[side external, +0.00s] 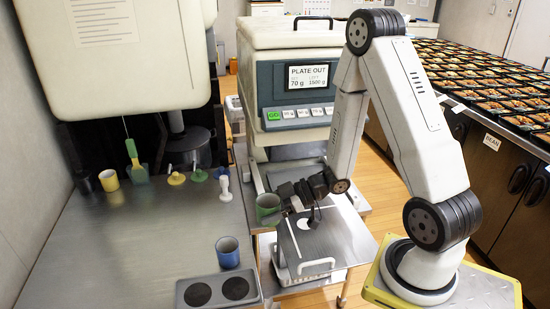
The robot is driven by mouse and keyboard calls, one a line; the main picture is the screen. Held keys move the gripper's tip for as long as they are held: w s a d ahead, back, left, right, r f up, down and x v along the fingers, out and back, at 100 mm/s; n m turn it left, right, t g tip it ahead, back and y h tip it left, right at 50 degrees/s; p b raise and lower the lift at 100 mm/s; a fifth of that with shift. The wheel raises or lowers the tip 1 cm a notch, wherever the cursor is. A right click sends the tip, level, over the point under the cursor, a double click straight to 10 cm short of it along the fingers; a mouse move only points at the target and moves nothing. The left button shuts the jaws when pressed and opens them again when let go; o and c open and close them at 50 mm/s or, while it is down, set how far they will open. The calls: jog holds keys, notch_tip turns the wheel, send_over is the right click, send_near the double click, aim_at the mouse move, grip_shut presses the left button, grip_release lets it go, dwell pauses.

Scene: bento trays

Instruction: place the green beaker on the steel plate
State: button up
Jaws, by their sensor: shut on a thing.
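The green beaker (267,209) is upright at the left end of my gripper (283,203), near the gap between the left bench and the metal surface by the weighing machine. My gripper reaches in from the right and is shut on the beaker's side. A flat steel plate (345,238) with white line marks and a small round white spot lies below and right of the beaker. The beaker is to the left of this plate's marked area. I cannot tell its exact height above the surfaces.
A blue beaker (228,252) and a dark two-well holder (219,291) stand at the left bench's front. A yellow beaker (109,180), a green spatula (135,162) and a white pestle-like piece (225,188) stand further back. The machine (294,85) reads "PLATE OUT". The bench middle is clear.

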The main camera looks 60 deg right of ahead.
dwell(0.4)
jog(key=shift+w+m+h, duration=0.3)
jog(key=shift+w+h, duration=0.2)
jog(key=shift+w, duration=0.35)
jog(key=w+a+r+m+t+h, duration=0.3)
jog(key=w+m+h, duration=0.4)
jog(key=w, duration=0.4)
jog(key=shift+a+r+m+h, duration=0.15)
jog(key=shift+r+m+h, duration=0.35)
jog(key=shift+r, duration=0.4)
